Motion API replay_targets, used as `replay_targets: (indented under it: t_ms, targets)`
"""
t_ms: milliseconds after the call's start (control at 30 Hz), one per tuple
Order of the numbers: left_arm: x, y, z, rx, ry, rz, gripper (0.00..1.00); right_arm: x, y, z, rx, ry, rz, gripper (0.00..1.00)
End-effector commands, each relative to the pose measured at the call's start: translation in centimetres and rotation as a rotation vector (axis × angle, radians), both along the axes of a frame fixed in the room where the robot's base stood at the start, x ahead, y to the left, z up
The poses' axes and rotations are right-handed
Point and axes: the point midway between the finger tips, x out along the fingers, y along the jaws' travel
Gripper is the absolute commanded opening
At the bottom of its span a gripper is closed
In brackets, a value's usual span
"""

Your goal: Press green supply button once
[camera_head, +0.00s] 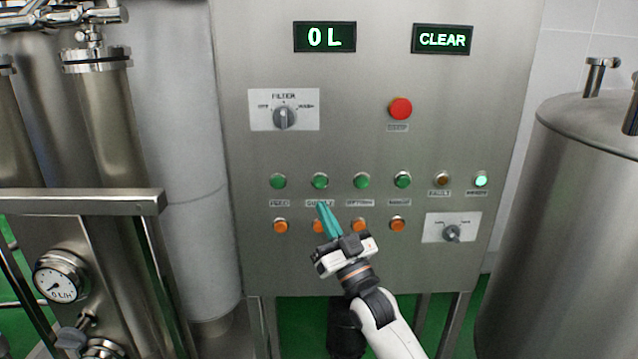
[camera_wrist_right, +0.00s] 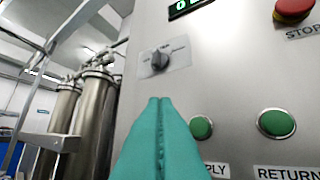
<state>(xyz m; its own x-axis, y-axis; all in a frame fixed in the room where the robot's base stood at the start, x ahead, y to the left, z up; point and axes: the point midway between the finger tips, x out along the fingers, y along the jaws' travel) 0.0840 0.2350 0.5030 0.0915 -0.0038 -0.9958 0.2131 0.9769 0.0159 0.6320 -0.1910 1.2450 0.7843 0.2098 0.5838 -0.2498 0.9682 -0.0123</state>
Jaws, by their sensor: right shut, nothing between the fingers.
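The green supply button (camera_head: 320,181) is second from the left in the row of green buttons on the steel panel. Its label just below is partly covered by my right gripper (camera_head: 321,206). The fingers are teal, shut and empty, pointing up at the panel, with tips just below the button in the head view. In the right wrist view the shut fingertips (camera_wrist_right: 160,100) are left of the supply button (camera_wrist_right: 201,127), whose label shows only its end, "PLY". I see no clear contact with the button. My left gripper is not in view.
Other green buttons flank it, including return (camera_wrist_right: 276,123). Orange buttons (camera_head: 281,226) sit below, one partly hidden by my fingers. A red stop button (camera_head: 400,108) and a filter knob (camera_head: 284,117) are above. Displays read "0 L" (camera_head: 325,37) and "CLEAR" (camera_head: 442,39).

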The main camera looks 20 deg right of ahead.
Motion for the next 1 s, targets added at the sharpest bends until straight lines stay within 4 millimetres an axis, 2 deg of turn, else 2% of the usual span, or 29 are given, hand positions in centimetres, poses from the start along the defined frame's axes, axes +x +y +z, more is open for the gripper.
replay_targets:
  t_ms: [267,700,1000]
  targets:
    - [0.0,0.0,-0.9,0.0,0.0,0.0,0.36,1.3,-0.3,-0.3,-0.002,0.0,-0.001,0.0]
    - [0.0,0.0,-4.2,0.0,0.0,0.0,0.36,7.0,-1.9,-0.3,-0.001,0.0,0.0,0.0]
    - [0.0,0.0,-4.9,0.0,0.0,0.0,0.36,8.5,-2.4,-0.1,-0.001,0.001,-0.001,0.0]
